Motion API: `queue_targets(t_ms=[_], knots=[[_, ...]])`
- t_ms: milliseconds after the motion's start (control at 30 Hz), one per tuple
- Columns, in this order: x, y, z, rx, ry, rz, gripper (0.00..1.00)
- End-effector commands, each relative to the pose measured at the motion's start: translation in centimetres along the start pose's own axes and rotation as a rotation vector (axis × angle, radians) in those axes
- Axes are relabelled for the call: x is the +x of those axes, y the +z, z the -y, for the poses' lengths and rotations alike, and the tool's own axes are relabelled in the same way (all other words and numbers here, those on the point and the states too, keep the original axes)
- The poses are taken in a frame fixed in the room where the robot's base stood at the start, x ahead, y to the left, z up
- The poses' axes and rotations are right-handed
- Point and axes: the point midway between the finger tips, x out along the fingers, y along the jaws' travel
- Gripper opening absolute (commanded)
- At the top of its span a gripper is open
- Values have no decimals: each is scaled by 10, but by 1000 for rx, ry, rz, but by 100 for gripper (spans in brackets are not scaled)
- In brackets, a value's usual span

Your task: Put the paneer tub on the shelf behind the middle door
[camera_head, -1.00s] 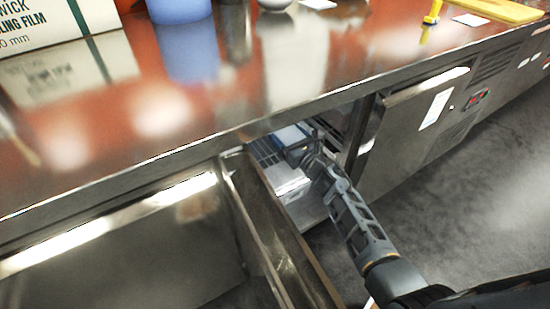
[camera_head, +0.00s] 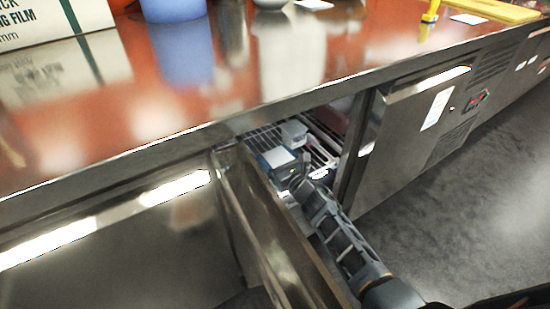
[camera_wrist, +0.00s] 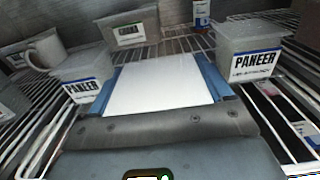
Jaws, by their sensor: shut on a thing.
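My gripper (camera_head: 283,164) is inside the open fridge compartment, its blue fingers shut on a white-topped tub (camera_head: 277,156). In the wrist view the tub's flat white lid (camera_wrist: 158,90) lies between the fingers (camera_wrist: 160,88). Its sides and any label are hidden, so I cannot read that it is paneer. It is over or on the wire shelf (camera_wrist: 180,43); I cannot tell whether it touches. The open door (camera_head: 262,225) stands out to the left of my arm.
Tubs marked PANEER stand left (camera_wrist: 82,80) and right (camera_wrist: 250,55) of the held tub. Another labelled tub (camera_wrist: 130,28) is behind, with a white mug (camera_wrist: 45,50) at left. A closed door (camera_head: 412,130) is right of the opening. The steel counter (camera_head: 200,130) overhangs.

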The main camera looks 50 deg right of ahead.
Motion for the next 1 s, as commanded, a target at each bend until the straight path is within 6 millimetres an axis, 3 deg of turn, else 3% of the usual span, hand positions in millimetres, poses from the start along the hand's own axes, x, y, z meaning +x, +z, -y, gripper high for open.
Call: queue_targets(t_ms=[67, 100, 300, 667, 1000], knots=[[0, -3, 0, 0, 0, 1, 39], [0, -3, 0, 0, 0, 0, 81], [0, -2, 0, 0, 0, -1, 100], [-2, 2, 0, 0, 0, -1, 100], [-69, 0, 0, 1, -1, -3, 100]])
